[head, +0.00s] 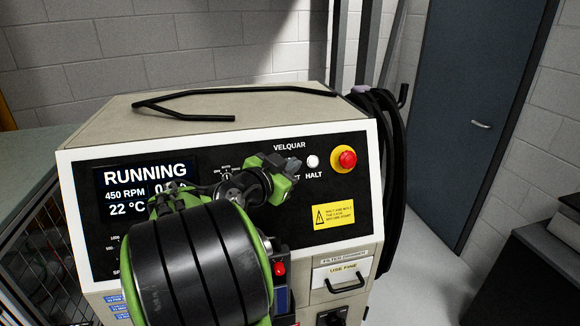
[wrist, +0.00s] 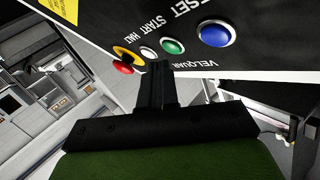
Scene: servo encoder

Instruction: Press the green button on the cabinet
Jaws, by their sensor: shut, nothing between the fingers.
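The cabinet (head: 230,143) has a black front panel, and its screen reads RUNNING, 450 RPM, 22 °C. The green button (wrist: 172,46) shows in the wrist view by the START label, between a blue button (wrist: 215,33) and a white button (wrist: 147,52). In the head view my gripper and arm hide the green and blue buttons. My gripper (head: 292,164) is shut and empty, in front of the panel left of the white button. In the wrist view its fingertips (wrist: 158,66) appear just below the green and white buttons; I cannot tell whether they touch the panel.
A red mushroom button on a yellow collar (head: 344,159) sits right of the white HALT button. A black bent handle (head: 190,106) lies on the cabinet top. Black cables (head: 392,170) hang at its right side. Open floor lies between the cabinet and the blue door (head: 468,110).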

